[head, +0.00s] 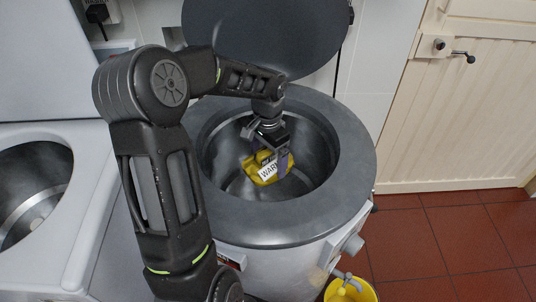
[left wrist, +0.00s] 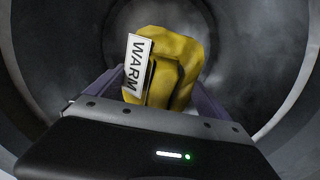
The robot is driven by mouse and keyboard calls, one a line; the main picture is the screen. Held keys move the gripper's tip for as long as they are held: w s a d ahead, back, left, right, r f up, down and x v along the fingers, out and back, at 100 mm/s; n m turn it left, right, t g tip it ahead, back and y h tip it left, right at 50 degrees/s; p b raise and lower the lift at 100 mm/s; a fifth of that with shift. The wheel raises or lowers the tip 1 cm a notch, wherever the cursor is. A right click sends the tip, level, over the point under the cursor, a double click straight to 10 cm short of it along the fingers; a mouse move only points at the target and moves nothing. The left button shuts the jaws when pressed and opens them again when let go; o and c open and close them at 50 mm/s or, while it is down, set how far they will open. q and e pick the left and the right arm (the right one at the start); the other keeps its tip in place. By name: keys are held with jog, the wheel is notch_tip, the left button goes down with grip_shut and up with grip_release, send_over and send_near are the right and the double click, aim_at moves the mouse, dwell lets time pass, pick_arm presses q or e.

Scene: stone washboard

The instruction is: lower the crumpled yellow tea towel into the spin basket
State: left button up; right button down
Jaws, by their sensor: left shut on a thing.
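The crumpled yellow tea towel (head: 250,163) with a white label reading WARM is inside the opening of the spin basket (head: 229,181). My left gripper (head: 268,158) reaches down into the basket and is shut on the towel. In the left wrist view the towel (left wrist: 178,62) sits between the two purple-grey fingers, with the basket's metal wall around it. I cannot tell whether the towel touches the basket floor. My right gripper is in neither view.
The spinner's grey rim (head: 345,165) surrounds the basket, and its dark round lid (head: 262,35) stands open behind. A second metal tub (head: 38,185) is at the left. A yellow bucket (head: 350,291) stands on the red tiled floor (head: 445,240). A cream door is at the right.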

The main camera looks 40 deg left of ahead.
pick_arm(q)
notch_tip(320, 180, down, 9)
jog(key=b, duration=0.6)
jog(key=shift+f, duration=0.2)
jog(key=o, duration=1.3)
jog(key=shift+o, duration=0.2)
jog(key=shift+r, duration=3.95)
